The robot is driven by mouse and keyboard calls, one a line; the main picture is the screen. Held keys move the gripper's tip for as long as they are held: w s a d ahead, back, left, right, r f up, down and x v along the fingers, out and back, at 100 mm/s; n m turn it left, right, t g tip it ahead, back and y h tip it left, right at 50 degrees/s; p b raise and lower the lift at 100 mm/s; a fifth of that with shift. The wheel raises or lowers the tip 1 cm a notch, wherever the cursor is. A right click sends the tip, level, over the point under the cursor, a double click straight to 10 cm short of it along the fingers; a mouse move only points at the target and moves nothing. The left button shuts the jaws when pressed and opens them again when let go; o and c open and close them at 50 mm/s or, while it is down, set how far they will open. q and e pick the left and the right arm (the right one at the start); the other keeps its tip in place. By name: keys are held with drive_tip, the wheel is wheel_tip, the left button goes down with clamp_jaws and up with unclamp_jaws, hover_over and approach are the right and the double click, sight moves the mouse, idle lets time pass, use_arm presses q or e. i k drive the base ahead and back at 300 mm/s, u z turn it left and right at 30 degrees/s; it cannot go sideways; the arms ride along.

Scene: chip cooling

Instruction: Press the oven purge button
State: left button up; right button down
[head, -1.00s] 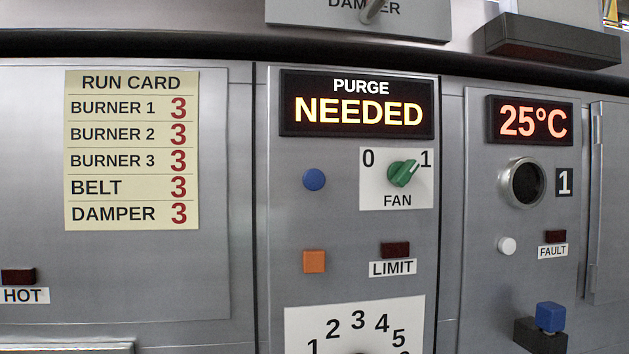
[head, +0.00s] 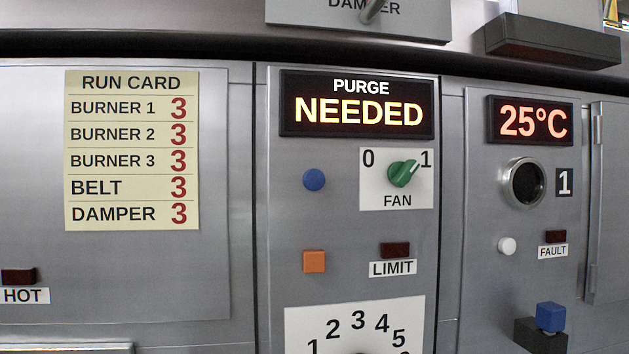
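The middle oven panel has a dark display (head: 357,104) that reads "PURGE NEEDED" in lit letters. Below it on the left is a round blue button (head: 314,180) with no label. Lower down is a square orange button (head: 314,261), also with no label. A green fan knob (head: 404,174) sits on a white plate marked 0 and 1, its pointer turned toward 1. No button in view carries the word purge. Neither of my grippers is in the head view.
A run card (head: 132,150) on the left panel lists 3 for every setting. An unlit limit lamp (head: 395,250) and a numbered dial plate (head: 356,322) are lower on the middle panel. The right panel has a 25°C display (head: 530,121), a white button (head: 507,245) and a blue block (head: 550,317).

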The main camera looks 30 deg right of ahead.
sight(313, 179)
drive_tip(key=k, duration=1)
drive_tip(key=z, duration=0.6)
drive_tip(key=i, duration=0.75)
drive_tip(key=u, duration=0.55)
